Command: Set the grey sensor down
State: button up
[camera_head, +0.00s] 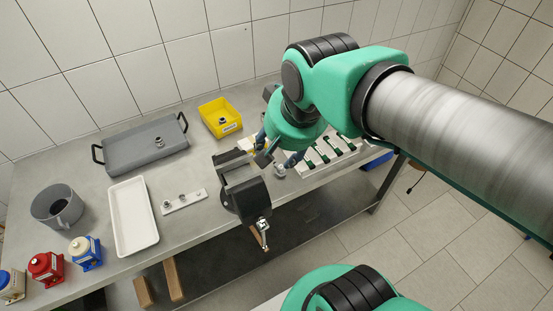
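My gripper (275,162) is low over the front of the bench, right of the black vise. Its blue-grey fingers are partly hidden by the wrist and show small. A small grey part (280,171), possibly the grey sensor, is at the fingertips. I cannot tell whether the fingers grip it or whether it touches the bench. Similar small grey parts are on the grey tray (159,142), in the yellow bin (222,121) and on the white holder plate (182,199).
The black vise (242,187) stands at the bench's front edge. A white rack (330,152) with green-and-black pieces lies to the right. Bare bench shows between trays and vise.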

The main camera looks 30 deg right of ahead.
jog(key=s+n, duration=0.1)
jog(key=s+r+n, duration=0.1)
jog(key=s+a+n, duration=0.1)
jog(key=s, duration=0.1)
jog(key=shift+r+n+t, duration=0.4)
jog(key=shift+f, duration=0.1)
jog(key=shift+w+d+f, duration=0.1)
jog(key=shift+f, duration=0.1)
